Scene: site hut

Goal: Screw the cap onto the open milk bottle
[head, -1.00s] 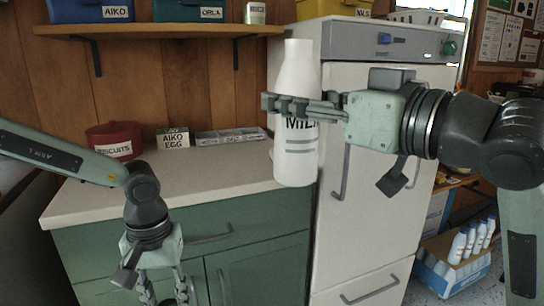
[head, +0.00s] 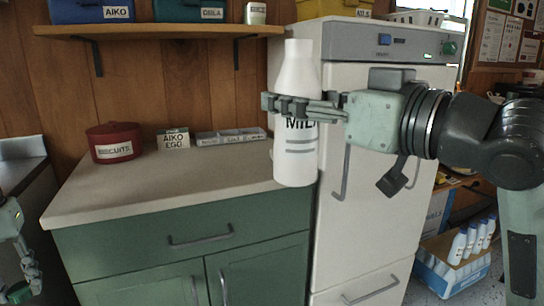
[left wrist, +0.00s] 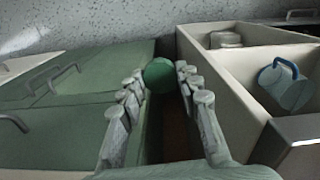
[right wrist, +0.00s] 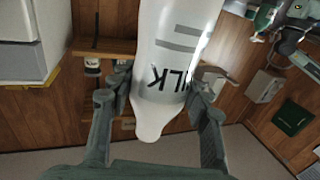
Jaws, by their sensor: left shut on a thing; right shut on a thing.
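The white milk bottle (head: 295,158) is upright in the head view, lifted in front of the white fridge and the counter's right end. Its neck shows no cap. My right gripper (head: 290,104) is shut around its upper body, just above the printed lettering; the right wrist view shows the bottle (right wrist: 165,75) between both fingers. My left gripper (head: 32,284) is at the far left edge of the head view, low and partly cut off. In the left wrist view, a round green cap (left wrist: 158,76) is held between its fingertips.
A red biscuit tin (head: 115,143), an egg sign (head: 174,139) and a low divided tray (head: 230,137) stand along the back of the counter (head: 170,185). A shelf (head: 160,31) runs above. A crate of bottles (head: 455,268) is at lower right. The counter's front is clear.

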